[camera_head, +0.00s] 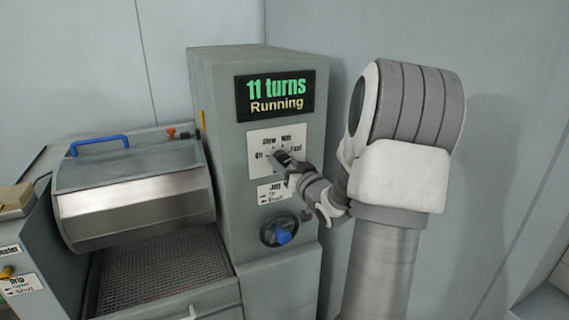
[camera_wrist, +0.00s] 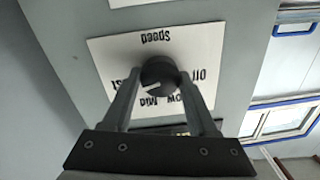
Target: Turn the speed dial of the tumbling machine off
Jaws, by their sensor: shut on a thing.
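The tumbling machine's grey column (camera_head: 228,110) carries a screen (camera_head: 282,92) reading "11 turns" and "Running". Below it, a white plate (camera_head: 255,140) bears Off, Slow, Mid and Fast marks. In the wrist view, the dark round speed dial (camera_wrist: 158,72) sits on this plate, which appears upside down and reads Speed. A pale mark on the dial points toward the lower left, roughly toward the Mid and Fast side; its exact setting is unclear. My gripper (camera_wrist: 160,84) is shut on the dial, one finger on each side. In the head view, my gripper (camera_head: 286,160) hides most of the dial.
Below the dial are a Jog label (camera_head: 271,192) and a black wheel with a blue knob (camera_head: 283,236), close under my wrist. A metal drum (camera_head: 135,205) with a blue handle (camera_head: 98,144) and a mesh tray (camera_head: 160,270) stand left. Drip controls (camera_head: 20,285) are lower left.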

